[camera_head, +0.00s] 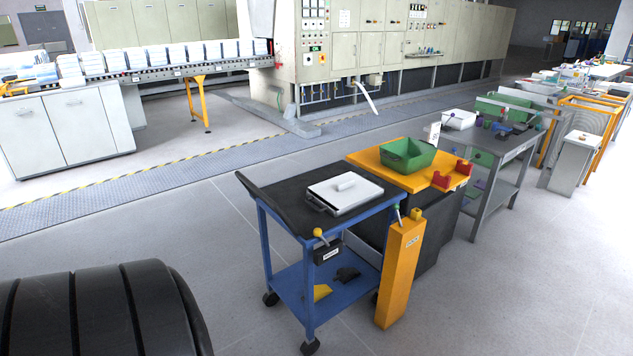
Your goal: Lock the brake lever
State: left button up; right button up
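A blue cart (262,232) with a dark top stands in the middle of the view. On its front side is a small black box with a white label (328,252). A short lever with a yellow ball knob (318,232) rises from this box and leans up to the left. The label is too small to read, so I cannot be sure that this is the brake lever. Beside the cart stands an orange post (400,270) with a yellow knob (416,213) and a thin lever (397,214) at its top. Neither of my grippers is in view.
A conveyor (150,72) and the furnace (375,45) stand at the back.

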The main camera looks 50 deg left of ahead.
aim_at(318, 232)
jog(key=j+u, duration=0.2)
jog(key=u, duration=0.15)
jog(key=j+u, duration=0.2)
jog(key=u, duration=0.2)
jog(key=j+u, duration=0.15)
jog(key=u, duration=0.2)
jog(key=i, duration=0.05)
